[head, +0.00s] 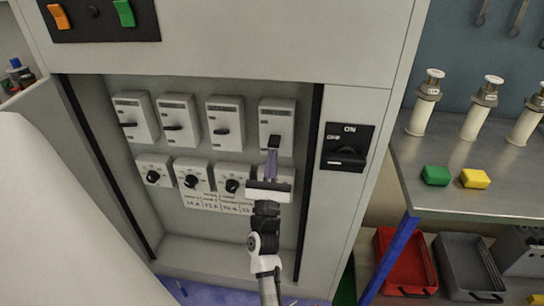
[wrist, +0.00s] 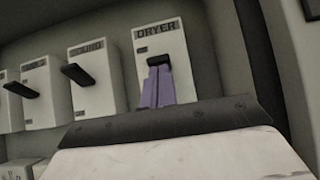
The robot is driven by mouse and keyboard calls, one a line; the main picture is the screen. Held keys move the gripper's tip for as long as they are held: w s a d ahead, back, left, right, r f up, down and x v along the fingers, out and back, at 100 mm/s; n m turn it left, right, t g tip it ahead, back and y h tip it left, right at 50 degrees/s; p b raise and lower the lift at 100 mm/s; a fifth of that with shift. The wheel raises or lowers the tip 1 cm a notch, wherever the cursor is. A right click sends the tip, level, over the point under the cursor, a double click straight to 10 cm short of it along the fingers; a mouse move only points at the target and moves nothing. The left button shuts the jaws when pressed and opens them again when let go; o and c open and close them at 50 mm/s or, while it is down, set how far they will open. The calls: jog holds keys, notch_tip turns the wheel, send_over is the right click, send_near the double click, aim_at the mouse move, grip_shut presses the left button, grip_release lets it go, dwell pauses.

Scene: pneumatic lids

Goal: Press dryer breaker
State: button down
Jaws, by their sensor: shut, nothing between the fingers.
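The dryer breaker (head: 277,113) is the rightmost light grey box in the upper row inside the cabinet. Its label reads DRYER in the wrist view (wrist: 172,40), and its dark lever (wrist: 158,60) sticks out toward me. My gripper (head: 272,152) is in front of this breaker, its purple fingers shut together and empty. In the wrist view the fingertips (wrist: 158,72) are right at the lever, just under it; I cannot tell whether they touch it. The lower front of the breaker is hidden behind the fingers.
Several more breakers (head: 178,120) with dark levers stand to the left. Below them is a row of dial boxes (head: 193,174). A black ON/OFF rotary switch (head: 347,147) is on the panel to the right. A workbench (head: 480,195) with green and yellow blocks stands farther right.

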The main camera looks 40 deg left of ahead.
jog(key=shift+r+p, duration=0.2)
jog(key=shift+p, duration=0.1)
jog(key=p, duration=0.2)
jog(key=r+g+h+p, duration=0.1)
jog(key=p, duration=0.2)
jog(key=shift+s+d+r+p, duration=0.2)
jog(key=shift+s+r+p, duration=0.05)
jog(key=shift+p, duration=0.05)
jog(key=shift+r, duration=0.15)
jog(key=shift+r+g, duration=0.3)
jog(key=shift+r, duration=0.15)
